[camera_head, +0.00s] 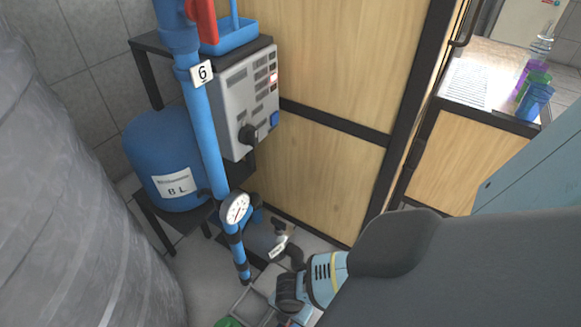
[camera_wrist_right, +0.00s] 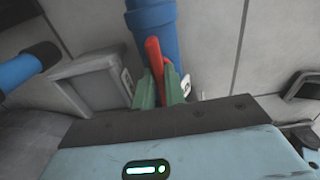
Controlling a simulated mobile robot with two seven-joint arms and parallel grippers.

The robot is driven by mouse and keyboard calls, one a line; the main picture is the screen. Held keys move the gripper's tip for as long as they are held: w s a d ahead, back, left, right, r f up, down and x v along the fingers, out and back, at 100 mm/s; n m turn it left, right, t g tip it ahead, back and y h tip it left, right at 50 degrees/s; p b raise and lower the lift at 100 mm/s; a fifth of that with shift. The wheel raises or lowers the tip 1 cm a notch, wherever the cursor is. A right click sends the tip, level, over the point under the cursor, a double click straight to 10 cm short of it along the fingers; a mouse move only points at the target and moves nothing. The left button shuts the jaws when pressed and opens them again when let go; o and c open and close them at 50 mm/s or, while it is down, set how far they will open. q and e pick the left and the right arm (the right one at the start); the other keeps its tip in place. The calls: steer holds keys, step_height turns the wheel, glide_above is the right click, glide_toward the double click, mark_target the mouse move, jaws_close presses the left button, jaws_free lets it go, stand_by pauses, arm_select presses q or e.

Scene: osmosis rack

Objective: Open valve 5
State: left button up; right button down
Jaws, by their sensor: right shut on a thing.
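In the right wrist view, a red valve handle (camera_wrist_right: 156,62) stands against a thick blue pipe (camera_wrist_right: 153,28). My right gripper (camera_wrist_right: 160,85) has its green fingers shut on this handle, one on each side. A small white tag (camera_wrist_right: 128,82) beside the fingers is partly hidden, and its number cannot be read. In the head view my right arm reaches down to the bottom edge, and its fingers and the held handle cannot be made out there. My left gripper is not in view.
In the head view a blue pipe (camera_head: 203,120) with tag 6 (camera_head: 202,73), a red handle (camera_head: 205,20) and a gauge (camera_head: 235,208) stands beside a grey control box (camera_head: 248,100). A blue tank (camera_head: 163,150) and a large wrapped grey cylinder (camera_head: 70,200) are left.

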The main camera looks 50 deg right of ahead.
steer(key=shift+d, duration=0.1)
steer(key=c, duration=1.5)
jaws_free()
steer(key=shift+o, duration=0.2)
step_height(320, 180, up, 8)
steer(key=p, duration=0.4)
steer(key=shift+f, duration=0.1)
steer(key=shift+s, duration=0.1)
